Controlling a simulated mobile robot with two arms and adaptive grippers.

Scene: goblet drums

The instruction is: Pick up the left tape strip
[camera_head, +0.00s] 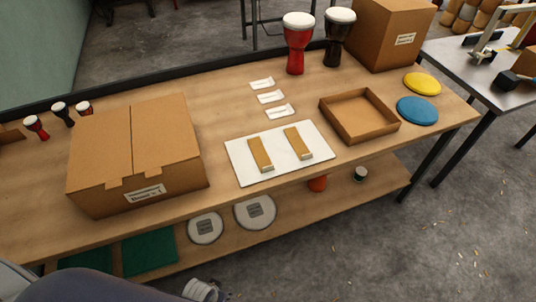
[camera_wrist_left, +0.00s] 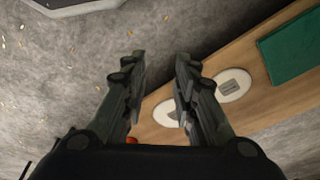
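Two tan tape strips lie side by side on a white board (camera_head: 232,150) near the table's front edge in the head view. The left tape strip (camera_head: 260,154) and the right tape strip (camera_head: 297,142) each have a pale front end, and there is a gap between them. My left gripper (camera_wrist_left: 160,75) shows in the left wrist view, its two fingers apart with nothing between them. The floor and a low wooden shelf are beyond it; no tape strip shows in that view. My right gripper is not in view.
A closed cardboard box (camera_head: 135,150) stands left of the board. An open shallow box (camera_head: 329,109) sits right of it, beside a blue disc (camera_head: 417,110) and yellow disc (camera_head: 422,83). White slips (camera_head: 270,97) lie behind. The lower shelf (camera_head: 335,202) holds round drumheads and green cloth.

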